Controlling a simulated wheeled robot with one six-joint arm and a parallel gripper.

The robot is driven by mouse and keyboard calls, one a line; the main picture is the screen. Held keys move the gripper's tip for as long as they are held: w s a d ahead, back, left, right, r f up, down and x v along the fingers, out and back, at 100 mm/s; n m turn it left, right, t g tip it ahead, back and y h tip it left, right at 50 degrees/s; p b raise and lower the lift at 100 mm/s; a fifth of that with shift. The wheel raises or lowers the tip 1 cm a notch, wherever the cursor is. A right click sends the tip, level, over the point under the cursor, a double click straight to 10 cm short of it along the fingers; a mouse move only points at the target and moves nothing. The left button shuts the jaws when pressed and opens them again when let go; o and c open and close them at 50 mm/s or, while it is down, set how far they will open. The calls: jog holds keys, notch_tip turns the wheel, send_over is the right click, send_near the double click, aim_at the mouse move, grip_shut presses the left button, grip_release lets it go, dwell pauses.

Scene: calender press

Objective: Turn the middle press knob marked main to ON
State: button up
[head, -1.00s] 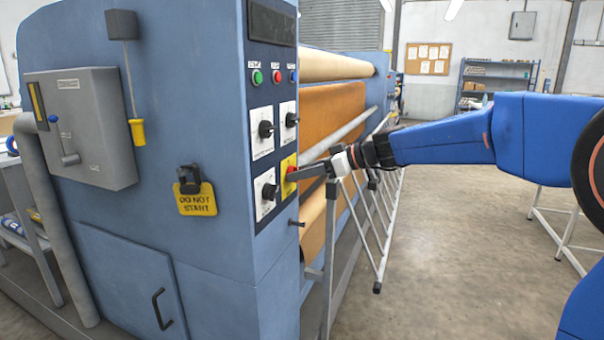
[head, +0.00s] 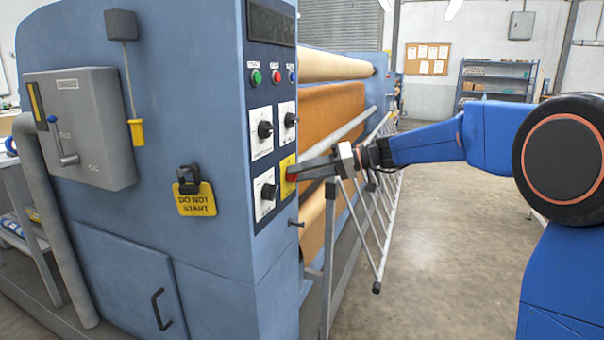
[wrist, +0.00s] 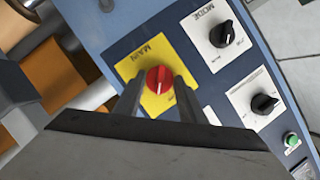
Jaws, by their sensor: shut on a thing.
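The red main knob (wrist: 159,80) sits on a yellow plate (wrist: 132,69) marked MAIN in the wrist view. Its white mark points towards the bottom of that picture. Small lettering beside the knob is too blurred to read. My gripper (wrist: 158,88) has one finger on each side of the knob and is shut on it. In the head view, my gripper (head: 300,171) reaches in from the right to the yellow plate (head: 287,165). The fingers partly hide the red knob (head: 290,175) there.
Black knobs on white plates surround the yellow plate, one marked MODE (wrist: 221,34). Coloured buttons (head: 276,76) are above. A yellow DO NOT START tag (head: 197,200) hangs from a black lock on the blue cabinet. A grey rail frame (head: 372,230) stands below my arm.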

jog(key=m+y, duration=0.1)
jog(key=m, duration=0.1)
jog(key=m+g+y, duration=0.1)
jog(key=m, duration=0.2)
jog(key=m+g+y, duration=0.1)
jog(key=m, duration=0.1)
jog(key=shift+w+f+m, duration=0.2)
jog(key=shift+f+m, duration=0.1)
jog(key=shift+f, duration=0.1)
dwell(0.5)
jog(key=o, duration=1)
jog(key=shift+d, duration=0.15)
jog(key=d, duration=1.7)
jog(key=shift+w+d, duration=0.1)
jog(key=shift+w, duration=0.25)
